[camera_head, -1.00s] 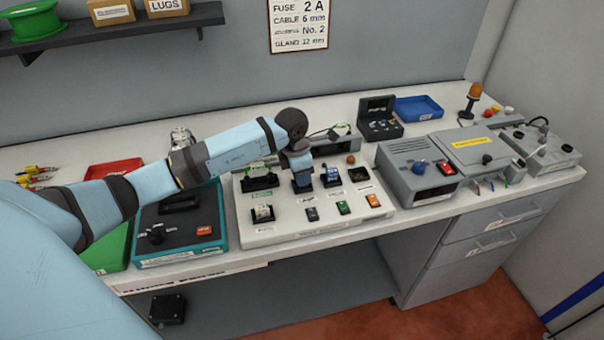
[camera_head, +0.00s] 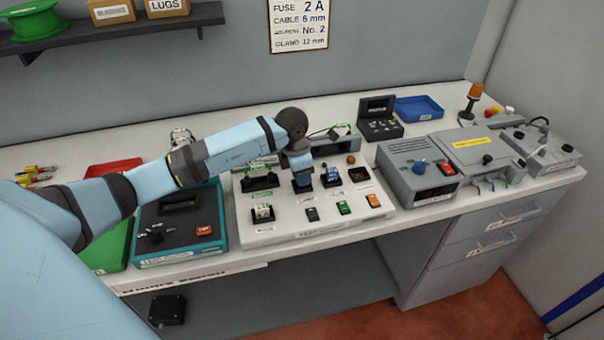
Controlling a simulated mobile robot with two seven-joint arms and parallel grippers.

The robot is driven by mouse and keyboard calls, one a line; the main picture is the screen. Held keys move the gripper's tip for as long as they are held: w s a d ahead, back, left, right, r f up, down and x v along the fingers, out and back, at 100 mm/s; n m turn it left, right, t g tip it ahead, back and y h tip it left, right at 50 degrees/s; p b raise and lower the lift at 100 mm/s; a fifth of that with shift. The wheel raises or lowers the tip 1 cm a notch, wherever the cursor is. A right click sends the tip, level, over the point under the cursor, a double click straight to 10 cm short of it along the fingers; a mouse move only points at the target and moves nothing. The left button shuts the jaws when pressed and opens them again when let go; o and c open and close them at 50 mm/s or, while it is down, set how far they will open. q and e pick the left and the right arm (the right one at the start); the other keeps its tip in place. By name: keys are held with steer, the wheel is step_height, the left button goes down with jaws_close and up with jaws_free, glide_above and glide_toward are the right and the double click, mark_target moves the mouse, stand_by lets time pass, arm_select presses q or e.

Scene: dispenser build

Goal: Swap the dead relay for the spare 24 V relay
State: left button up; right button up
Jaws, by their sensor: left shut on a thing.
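My left gripper (camera_head: 301,170) reaches down over the pale test board (camera_head: 283,238). It is shut on a small blue relay (camera_head: 302,181) at a dark socket in the board's back row. The gripper hides the relay's top, and I cannot tell whether the relay is fully seated. Another blue relay (camera_head: 331,175) stands in the socket just to the right. A clear-cased part (camera_head: 263,212) sits at the front left of the board. No label shows which relay is dead or spare. My right gripper is not in view.
A teal-edged tester (camera_head: 180,253) stands left of the board, with a green tray (camera_head: 112,252) beyond it. A grey power unit (camera_head: 404,158) is close on the right. A blue bin (camera_head: 418,108) and a black case (camera_head: 379,127) stand behind.

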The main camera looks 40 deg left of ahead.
arm_select(q)
steer(key=shift+f+b, duration=0.35)
stand_by(0.3)
steer(key=o, duration=1.4)
steer(key=shift+r+p, duration=1.85)
steer(key=shift+r, duration=1.65)
